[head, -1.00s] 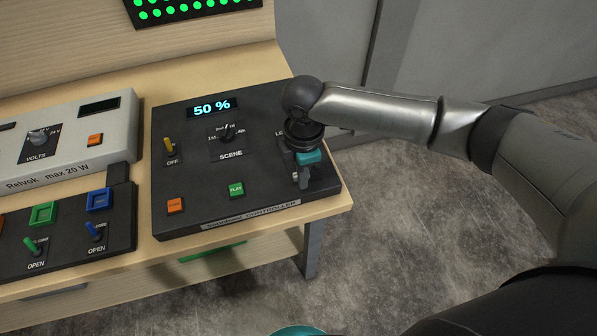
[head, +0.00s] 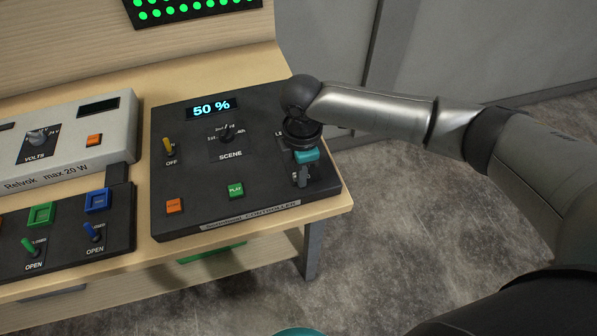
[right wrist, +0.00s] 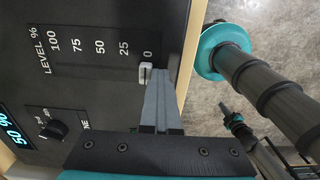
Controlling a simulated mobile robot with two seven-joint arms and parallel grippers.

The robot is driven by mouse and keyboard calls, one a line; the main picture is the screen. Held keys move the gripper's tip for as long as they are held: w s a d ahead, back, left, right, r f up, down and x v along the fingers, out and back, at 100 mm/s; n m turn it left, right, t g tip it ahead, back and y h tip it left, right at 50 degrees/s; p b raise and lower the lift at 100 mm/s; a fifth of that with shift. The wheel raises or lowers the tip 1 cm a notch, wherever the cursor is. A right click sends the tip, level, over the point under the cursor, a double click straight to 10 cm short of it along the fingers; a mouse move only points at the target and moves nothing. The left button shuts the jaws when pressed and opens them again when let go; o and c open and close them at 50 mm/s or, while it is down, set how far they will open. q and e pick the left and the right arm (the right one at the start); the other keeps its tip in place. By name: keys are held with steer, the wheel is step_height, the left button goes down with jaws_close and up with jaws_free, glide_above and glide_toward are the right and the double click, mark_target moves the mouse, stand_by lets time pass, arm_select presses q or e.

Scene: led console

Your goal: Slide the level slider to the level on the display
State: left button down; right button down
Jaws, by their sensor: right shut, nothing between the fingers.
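The dark scene controller (head: 200,215) has a lit display (head: 212,107) reading 50 %. In the right wrist view, the level scale (right wrist: 75,40) runs from 100 to 0, and the pale slider knob (right wrist: 145,72) sits at the 0 mark. My right gripper (head: 302,180) is over the controller's right side and hides the slider in the head view. Its shut fingers (right wrist: 158,76) are empty, with their tips right beside the knob on its 0-end side. I cannot tell whether they touch it. My left gripper is not in view.
On the controller are a scene knob (head: 226,136), a yellow switch (head: 168,146), an orange button (head: 174,205) and a green play button (head: 236,190). A grey power unit (head: 70,140) and a switch panel (head: 70,238) stand to the left. The table's right edge is close to the gripper.

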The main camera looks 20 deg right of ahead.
steer(key=shift+w+b, duration=0.35)
steer(key=shift+w, duration=0.75)
steer(key=shift+w+a+b, duration=0.1)
steer(key=shift+w+b, duration=0.75)
steer(key=shift+w, duration=0.85)
steer(key=shift+s+r+p, duration=0.55)
steer(key=shift+s+p, duration=0.1)
steer(key=shift+p, duration=0.85)
step_height(320, 180, up, 7)
steer(key=p, duration=0.8)
steer(key=shift+f, duration=0.1)
